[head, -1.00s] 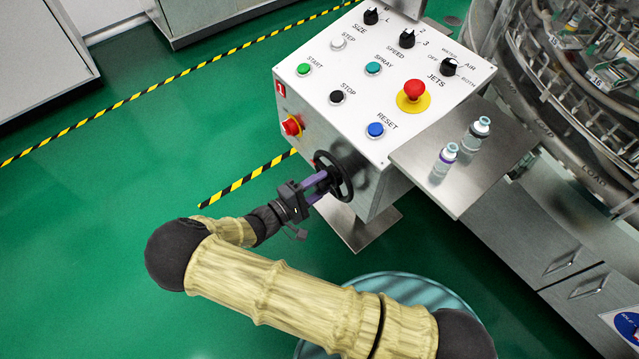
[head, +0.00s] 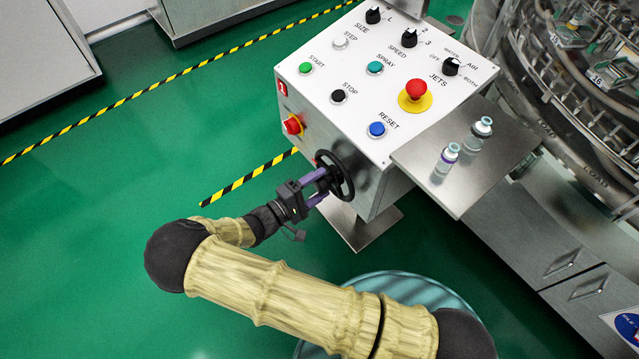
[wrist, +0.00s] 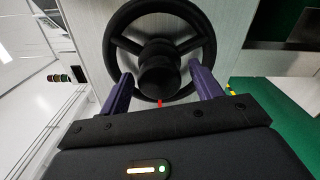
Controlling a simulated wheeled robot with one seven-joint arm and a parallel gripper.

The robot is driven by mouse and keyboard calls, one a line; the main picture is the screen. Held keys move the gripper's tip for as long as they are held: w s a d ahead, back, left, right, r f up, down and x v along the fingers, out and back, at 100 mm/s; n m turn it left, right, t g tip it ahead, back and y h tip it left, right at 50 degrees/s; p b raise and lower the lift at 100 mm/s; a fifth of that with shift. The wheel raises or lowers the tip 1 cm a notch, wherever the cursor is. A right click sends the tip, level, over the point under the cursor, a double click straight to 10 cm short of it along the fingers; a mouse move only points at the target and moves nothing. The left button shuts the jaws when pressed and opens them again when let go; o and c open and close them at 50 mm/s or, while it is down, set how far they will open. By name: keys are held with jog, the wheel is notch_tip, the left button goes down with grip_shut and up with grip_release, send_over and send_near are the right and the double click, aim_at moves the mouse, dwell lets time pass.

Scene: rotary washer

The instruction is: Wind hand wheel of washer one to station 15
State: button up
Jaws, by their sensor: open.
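The black hand wheel (head: 343,176) is on the side of the washer's white-topped control box. In the wrist view the wheel (wrist: 192,45) fills the top middle, with its spokes and central hub facing me. A small red mark shows at its lower rim. My gripper (head: 319,186) is open at the wheel. Its two purple fingers (wrist: 162,88) stand apart on either side of the hub, near the lower rim. I cannot tell whether they touch the wheel. The washer's carousel (head: 590,75) is at the upper right, with a plate reading 15 or 16, too small to be sure.
The control panel (head: 365,60) carries several buttons, knobs and a red emergency stop (head: 416,90). A red side button (head: 292,125) sits left of the wheel. Two vials (head: 447,157) stand on the steel shelf (head: 432,192). Green floor (head: 100,210) is free at left.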

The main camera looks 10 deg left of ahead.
jog(key=v, duration=1.6)
jog(key=shift+s+a+p, duration=0.2)
jog(key=shift+s+p, duration=0.1)
jog(key=shift+p, duration=0.1)
